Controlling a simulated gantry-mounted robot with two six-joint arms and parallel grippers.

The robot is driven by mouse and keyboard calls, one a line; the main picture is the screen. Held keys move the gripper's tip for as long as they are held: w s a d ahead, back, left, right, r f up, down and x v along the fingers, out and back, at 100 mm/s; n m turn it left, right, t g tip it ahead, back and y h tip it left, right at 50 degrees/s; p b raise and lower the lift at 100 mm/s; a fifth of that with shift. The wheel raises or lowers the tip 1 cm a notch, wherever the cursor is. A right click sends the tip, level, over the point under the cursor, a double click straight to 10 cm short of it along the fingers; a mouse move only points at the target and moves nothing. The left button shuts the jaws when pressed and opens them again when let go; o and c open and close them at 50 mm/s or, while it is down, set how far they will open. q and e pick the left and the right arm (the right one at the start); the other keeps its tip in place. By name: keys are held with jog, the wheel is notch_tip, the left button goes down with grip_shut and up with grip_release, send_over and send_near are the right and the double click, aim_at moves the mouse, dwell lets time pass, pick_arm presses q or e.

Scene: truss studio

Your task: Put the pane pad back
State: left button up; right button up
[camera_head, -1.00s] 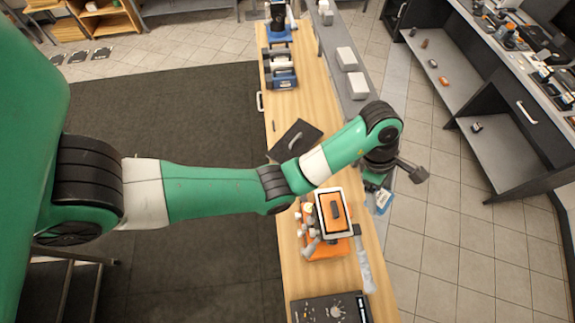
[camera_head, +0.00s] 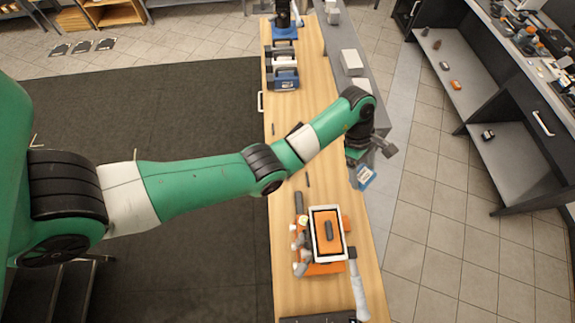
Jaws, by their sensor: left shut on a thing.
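My left gripper (camera_head: 357,160) is shut on a blue-and-white item (camera_head: 366,177), seen over the right edge of the wooden bench (camera_head: 285,215); its fingertips are partly hidden by the wrist. On the bench nearer me, a white-framed panel (camera_head: 342,243) with an orange face and a dark grip (camera_head: 328,231) rests on an orange base (camera_head: 318,269). I cannot tell for certain which of these is the pane pad. My right gripper is not in view.
Small white-topped parts (camera_head: 297,243) and a pale-handled tool (camera_head: 358,290) flank the orange base. Blue-and-grey holders (camera_head: 284,78) stand at the far end. White boxes (camera_head: 350,62) sit on the grey strip. My left arm hides part of the bench middle.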

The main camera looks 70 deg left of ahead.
pick_arm(q)
jog(key=s+a+f+n+t+b, duration=0.15)
jog(key=s+a+f+b, duration=0.4)
jog(key=f, duration=0.55)
jog(key=s+a+f+n+y+b, duration=0.15)
jog(key=s+a+f+b, duration=0.35)
jog(key=f, duration=0.6)
jog(key=s+a+f+n+b, duration=0.2)
jog(key=s+a+f+b, duration=0.3)
jog(key=f, duration=0.6)
jog(key=f+b, duration=0.3)
jog(key=s+f+b, duration=0.1)
jog(key=f+b, duration=0.5)
jog(key=b, duration=0.1)
jog(key=shift+s+a+f, duration=0.2)
jog(key=shift+a+f, duration=0.1)
jog(key=shift+f, duration=0.1)
jog(key=shift+r, duration=0.25)
jog(key=shift+f, duration=0.25)
jog(key=o, duration=1.1)
jog(key=shift+r, duration=0.1)
jog(key=shift+c, duration=0.2)
